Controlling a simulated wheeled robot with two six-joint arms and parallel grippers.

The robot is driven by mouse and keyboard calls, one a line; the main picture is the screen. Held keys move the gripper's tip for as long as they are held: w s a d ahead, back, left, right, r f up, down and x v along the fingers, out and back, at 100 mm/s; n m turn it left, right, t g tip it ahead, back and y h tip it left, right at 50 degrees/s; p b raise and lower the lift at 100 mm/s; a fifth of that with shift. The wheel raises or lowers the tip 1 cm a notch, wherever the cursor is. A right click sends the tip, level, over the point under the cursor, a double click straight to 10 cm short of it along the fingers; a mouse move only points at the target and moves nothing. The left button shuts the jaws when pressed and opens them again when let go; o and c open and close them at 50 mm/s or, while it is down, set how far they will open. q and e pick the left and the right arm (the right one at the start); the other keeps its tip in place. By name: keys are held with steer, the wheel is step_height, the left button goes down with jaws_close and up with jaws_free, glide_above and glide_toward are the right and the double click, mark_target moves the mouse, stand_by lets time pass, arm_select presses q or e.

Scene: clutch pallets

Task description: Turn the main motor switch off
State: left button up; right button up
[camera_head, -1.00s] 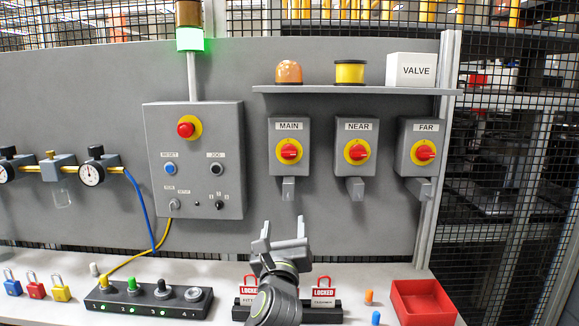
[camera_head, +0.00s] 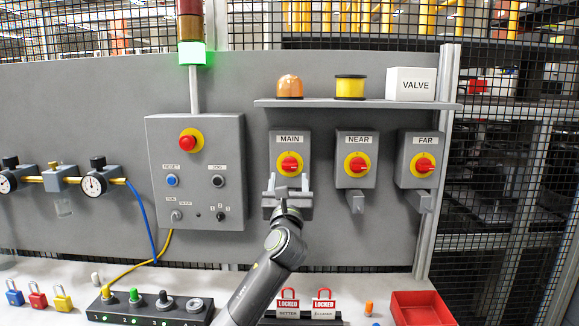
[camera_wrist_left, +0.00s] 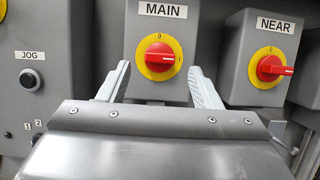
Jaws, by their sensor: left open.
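The main motor switch is a grey box labelled MAIN with a yellow disc and a red knob (camera_head: 289,164). My left gripper (camera_head: 287,184) is open, just below the knob in the head view. In the left wrist view its two fingers (camera_wrist_left: 160,70) stand on either side of the MAIN box's lower part, with the knob between and above the tips. Nothing is between the fingers. My right gripper is not in view.
The NEAR switch (camera_head: 357,164) and FAR switch (camera_head: 424,165) sit to the right. The control box (camera_head: 195,205) is close on the left. A shelf (camera_head: 350,103) runs above. Below are padlocks marked LOCKED (camera_head: 289,306) and a red tray (camera_head: 422,308) on the bench.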

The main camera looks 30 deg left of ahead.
mark_target(290, 168)
arm_select(q)
steer(key=shift+p+x, duration=0.35)
steer(key=shift+x, duration=2.25)
steer(key=c, duration=0.9)
